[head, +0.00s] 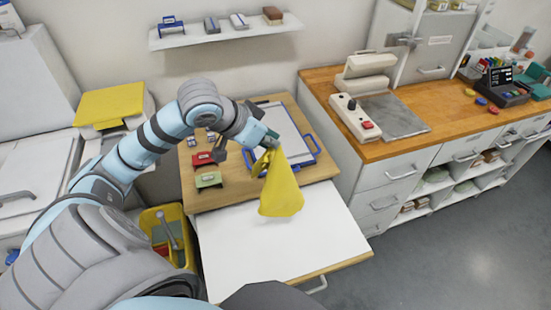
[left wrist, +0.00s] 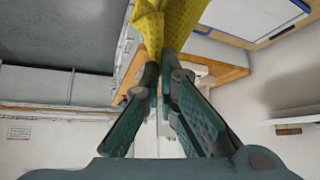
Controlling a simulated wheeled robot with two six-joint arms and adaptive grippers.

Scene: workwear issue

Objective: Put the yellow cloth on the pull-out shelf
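The yellow cloth (head: 281,187) hangs from my left gripper (head: 268,144), above the white pull-out shelf (head: 235,252). The shelf extends out from under the wooden desk top. My left gripper is shut on the cloth's upper end. In the left wrist view the cloth (left wrist: 168,25) shows pinched between the fingertips (left wrist: 163,72). The cloth's lower end is over the shelf; I cannot tell whether it touches. My right gripper is not in view.
On the desk top (head: 235,198) are a blue-framed clipboard (head: 290,130), a red stamp (head: 202,159) and a green stamp (head: 208,180). A yellow bin (head: 152,222) stands left of the shelf. A wooden counter (head: 420,135) stands at right. The white shelf surface around the cloth is clear.

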